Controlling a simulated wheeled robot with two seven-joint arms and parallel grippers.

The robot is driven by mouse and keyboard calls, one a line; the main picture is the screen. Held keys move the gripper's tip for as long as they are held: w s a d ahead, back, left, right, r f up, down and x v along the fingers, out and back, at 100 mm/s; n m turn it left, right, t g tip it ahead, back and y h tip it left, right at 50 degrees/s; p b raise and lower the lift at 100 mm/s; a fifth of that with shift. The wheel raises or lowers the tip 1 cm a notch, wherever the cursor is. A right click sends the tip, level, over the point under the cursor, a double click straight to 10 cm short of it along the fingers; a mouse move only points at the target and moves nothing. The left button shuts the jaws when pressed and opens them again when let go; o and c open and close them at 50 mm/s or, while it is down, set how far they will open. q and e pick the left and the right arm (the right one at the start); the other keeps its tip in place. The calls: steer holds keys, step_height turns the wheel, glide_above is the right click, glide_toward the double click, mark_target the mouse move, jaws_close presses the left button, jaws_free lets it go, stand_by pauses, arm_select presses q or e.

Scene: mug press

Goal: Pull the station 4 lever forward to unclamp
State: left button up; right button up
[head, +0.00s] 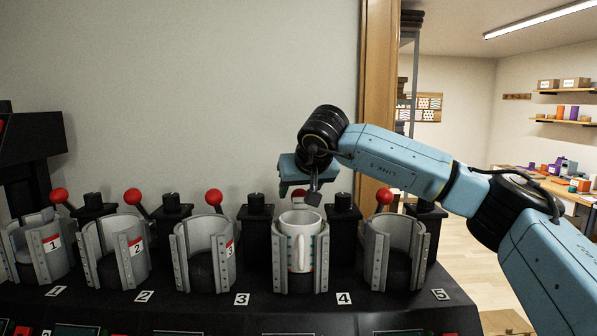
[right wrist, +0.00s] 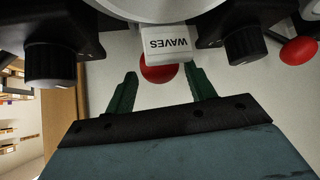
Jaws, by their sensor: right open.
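The white mug (head: 300,240) stands upright in the grey clamp of station 4 (head: 279,262), above the plate marked 4 (head: 344,298). Behind it is the station 4 lever's red ball (head: 299,193), partly hidden by my gripper in the head view. My right gripper (head: 301,186) is above and behind the mug, open. In the right wrist view its two green fingers (right wrist: 160,76) are on either side of the red ball (right wrist: 158,73), with gaps visible. The lever's shaft is hidden. My left gripper is out of view.
Stations 1, 2, 3 and 5 have empty clamps and red-ball levers, such as the station 3 ball (head: 213,197) and station 5 ball (head: 384,196). Black posts with knobs (head: 257,215) stand between clamps. A plain wall (head: 220,90) is behind.

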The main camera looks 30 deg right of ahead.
steer(key=r+p, duration=0.2)
steer(key=r, duration=0.1)
steer(key=s+r+p, duration=0.1)
steer(key=r+p, duration=0.2)
steer(key=shift+s+a+r, duration=0.1)
steer(key=shift+s+r, duration=0.05)
steer(key=shift+r, duration=0.1)
stand_by(0.3)
steer(key=p+v, duration=0.1)
steer(key=v, duration=0.5)
steer(key=shift+p, duration=0.4)
